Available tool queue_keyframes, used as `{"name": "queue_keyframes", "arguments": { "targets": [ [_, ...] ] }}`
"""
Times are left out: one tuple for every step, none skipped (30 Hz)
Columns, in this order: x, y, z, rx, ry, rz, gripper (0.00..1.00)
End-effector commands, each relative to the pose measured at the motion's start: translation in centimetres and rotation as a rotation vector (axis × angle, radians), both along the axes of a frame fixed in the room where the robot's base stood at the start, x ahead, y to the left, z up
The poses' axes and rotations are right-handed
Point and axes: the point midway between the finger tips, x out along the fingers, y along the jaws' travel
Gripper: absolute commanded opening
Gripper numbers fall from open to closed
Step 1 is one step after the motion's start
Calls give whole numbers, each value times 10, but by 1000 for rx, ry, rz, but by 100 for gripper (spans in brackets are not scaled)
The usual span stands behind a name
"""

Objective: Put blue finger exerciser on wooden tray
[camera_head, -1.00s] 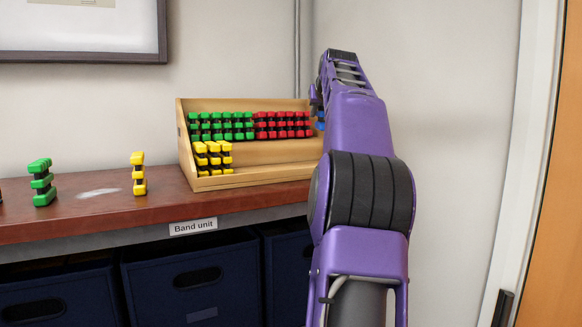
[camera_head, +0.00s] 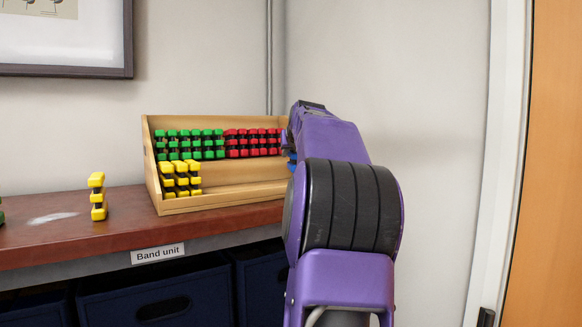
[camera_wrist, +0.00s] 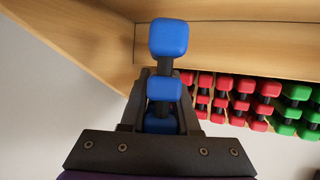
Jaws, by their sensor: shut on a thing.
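The blue finger exerciser (camera_wrist: 168,38) is held in my gripper (camera_wrist: 162,100), which is shut on it in the wrist view. Its upper blue blocks stick out past the fingertips, and its lowest block is partly hidden between the fingers. In the head view only a sliver of blue (camera_head: 292,158) shows beside my arm, which hides the gripper. The wooden tray (camera_head: 235,197) is a stepped wooden rack at the back of the bench. In the wrist view the tray's wood (camera_wrist: 225,37) lies close beyond the exerciser; contact cannot be told.
Green exercisers (camera_head: 190,144) and red exercisers (camera_head: 255,142) fill the tray's upper row. Yellow ones (camera_head: 181,178) stand at the lower step's left; its right part looks bare. A lone yellow exerciser (camera_head: 98,196) stands on the brown bench top (camera_head: 130,217). A wall is at the right.

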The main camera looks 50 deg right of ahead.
Motion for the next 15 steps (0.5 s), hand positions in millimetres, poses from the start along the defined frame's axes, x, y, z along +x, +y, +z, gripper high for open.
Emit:
{"name": "queue_keyframes", "arguments": {
  "targets": [
    [-1, 0, -11, 3, 3, -1, 0],
    [-1, 0, -15, 2, 2, 0, 0],
    [0, 0, -22, 2, 2, 0, 0],
    [-1, 0, -26, 2, 2, 0, 0],
    [-1, 0, -29, 1, 2, -1, 0],
    [-1, 0, -32, 1, 2, 0, 0],
    [0, 0, -34, 1, 1, 0, 0],
    [0, 0, -34, 1, 1, 0, 0],
    [0, 0, -35, 0, 0, 1, 0],
    [0, 0, -34, 0, 0, 1, 0],
    [0, 0, -34, 0, 0, 1, 0],
    [0, 0, -34, 0, 0, 1, 0],
    [0, 0, -34, 0, 0, 1, 0],
    [0, 0, -34, 0, 0, 1, 0],
    [0, 0, -34, 0, 0, 1, 0]
  ]
}}
